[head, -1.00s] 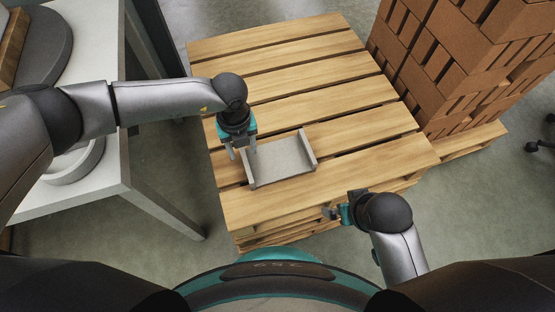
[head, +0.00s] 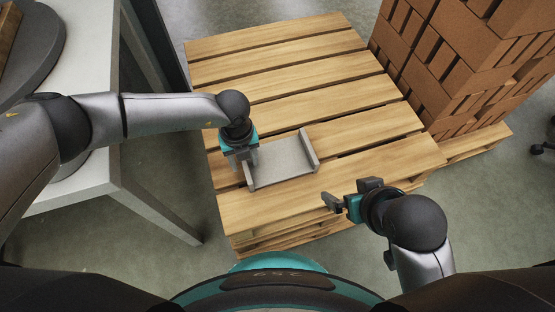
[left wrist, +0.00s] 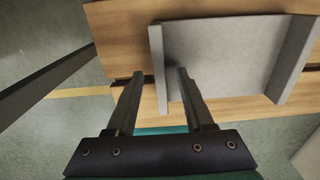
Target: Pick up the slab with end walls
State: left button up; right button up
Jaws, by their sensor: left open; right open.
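The grey slab with end walls (head: 283,160) lies on the wooden pallet (head: 290,72), its two raised walls at the left and right ends. It also shows in the left wrist view (left wrist: 222,58). My left gripper (head: 244,165) is at the slab's left end, pointing down. In the left wrist view, its open fingers (left wrist: 160,76) lie on either side of the left end wall; I cannot tell whether they touch it. My right gripper (head: 349,192) is open and empty near the pallet's front edge, to the right of the slab and apart from it.
A tall stack of red-brown bricks (head: 470,60) stands on another pallet at the right. A light grey table (head: 100,60) with a dark round object (head: 38,55) is at the left, under my left arm. The pallet boards behind the slab are clear.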

pick_arm(q)
jog(key=shift+c, duration=0.3)
grip_shut()
jog(key=shift+d+r, duration=0.1)
dwell(1.0)
